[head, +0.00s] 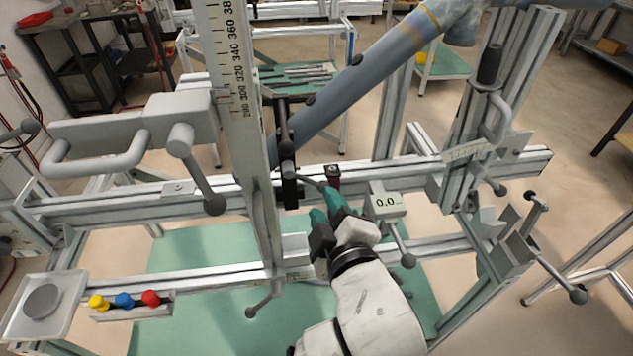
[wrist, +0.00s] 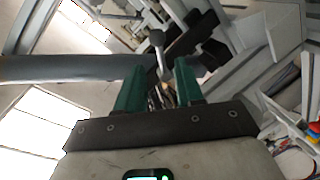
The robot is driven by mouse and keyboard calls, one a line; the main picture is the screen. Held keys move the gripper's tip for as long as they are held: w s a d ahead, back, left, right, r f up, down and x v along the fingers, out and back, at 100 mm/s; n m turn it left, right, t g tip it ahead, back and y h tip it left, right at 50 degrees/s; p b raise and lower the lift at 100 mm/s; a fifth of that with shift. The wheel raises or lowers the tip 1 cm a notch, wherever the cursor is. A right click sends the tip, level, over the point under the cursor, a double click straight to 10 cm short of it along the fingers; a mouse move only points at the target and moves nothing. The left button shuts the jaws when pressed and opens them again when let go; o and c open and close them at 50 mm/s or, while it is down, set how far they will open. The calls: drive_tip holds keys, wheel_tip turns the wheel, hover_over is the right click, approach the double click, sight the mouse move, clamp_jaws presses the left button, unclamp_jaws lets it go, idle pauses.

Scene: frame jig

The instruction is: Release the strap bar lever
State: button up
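The strap bar (head: 289,185) appears as a black upright bar against the jig's scale post, under the blue-grey tube (head: 355,82). The fingers are apart, with a gap around the lever's rod. I cannot tell whether either finger touches it. The black clamp parts (wrist: 188,40) lie behind the lever.
Ball-ended handles (head: 215,205) stick out from the jig. A dark purple-topped post (head: 333,176) stands close behind the fingers. Yellow, blue and red knobs (head: 124,300) are at lower left.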

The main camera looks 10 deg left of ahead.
sight(315, 185)
drive_tip(key=x, duration=0.7)
drive_tip(key=shift+c, duration=0.2)
clamp_jaws()
drive_tip(key=shift+p, duration=0.3)
